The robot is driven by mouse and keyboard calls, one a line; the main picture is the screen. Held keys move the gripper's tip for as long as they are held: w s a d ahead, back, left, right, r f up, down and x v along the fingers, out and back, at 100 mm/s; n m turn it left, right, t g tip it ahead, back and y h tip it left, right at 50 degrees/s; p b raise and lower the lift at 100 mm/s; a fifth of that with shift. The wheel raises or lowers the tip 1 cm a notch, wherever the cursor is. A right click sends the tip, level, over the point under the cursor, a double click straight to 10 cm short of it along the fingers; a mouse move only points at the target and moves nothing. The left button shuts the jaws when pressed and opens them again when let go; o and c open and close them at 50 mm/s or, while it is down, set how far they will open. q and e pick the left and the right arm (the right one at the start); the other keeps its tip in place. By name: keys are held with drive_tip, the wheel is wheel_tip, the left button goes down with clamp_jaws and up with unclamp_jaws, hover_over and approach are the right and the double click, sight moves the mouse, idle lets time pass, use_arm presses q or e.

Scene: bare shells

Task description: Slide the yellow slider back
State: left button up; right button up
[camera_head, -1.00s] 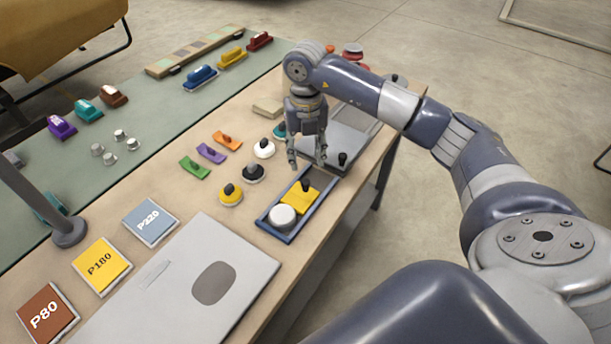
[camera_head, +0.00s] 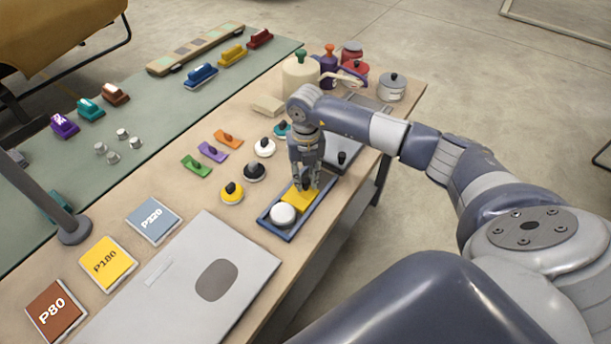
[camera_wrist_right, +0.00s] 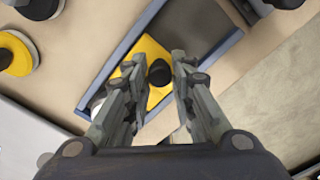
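The yellow slider (camera_head: 297,198) is a flat yellow plate with a black knob, lying in a blue-rimmed tray (camera_head: 268,220). In the right wrist view the yellow slider (camera_wrist_right: 153,52) shows its black knob (camera_wrist_right: 159,72) between my fingers. A white round knob (camera_head: 283,214) sits in the tray's near end. My right gripper (camera_head: 306,187) points down over the slider, its fingers on either side of the knob. In the right wrist view the fingers of my right gripper (camera_wrist_right: 158,85) stand apart, with a gap visible beside the knob. My left gripper is not seen.
A grey panel (camera_head: 342,156) with a black knob lies just beyond the tray. Round knobs, including a yellow one (camera_head: 232,193), stand left of it. A large grey plate (camera_head: 180,285) lies nearer. Pots (camera_head: 392,87) and bottles stand at the table's far end.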

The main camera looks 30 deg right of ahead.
clamp_jaws()
drive_tip(key=w+d+b, duration=0.1)
drive_tip(key=d, duration=0.1)
drive_tip(key=w+d+b, duration=0.1)
drive_tip(key=d, duration=0.1)
drive_tip(key=w+d+b, duration=0.1)
drive_tip(key=d+b, duration=0.1)
drive_tip(key=shift+d+f, duration=0.1)
drive_tip(key=shift+d, duration=0.6)
drive_tip(key=shift+a+r, duration=0.1)
drive_tip(key=shift+r, duration=0.2)
drive_tip(key=o, duration=0.7)
unclamp_jaws()
drive_tip(key=shift+o, duration=0.2)
drive_tip(key=shift+f, duration=0.15)
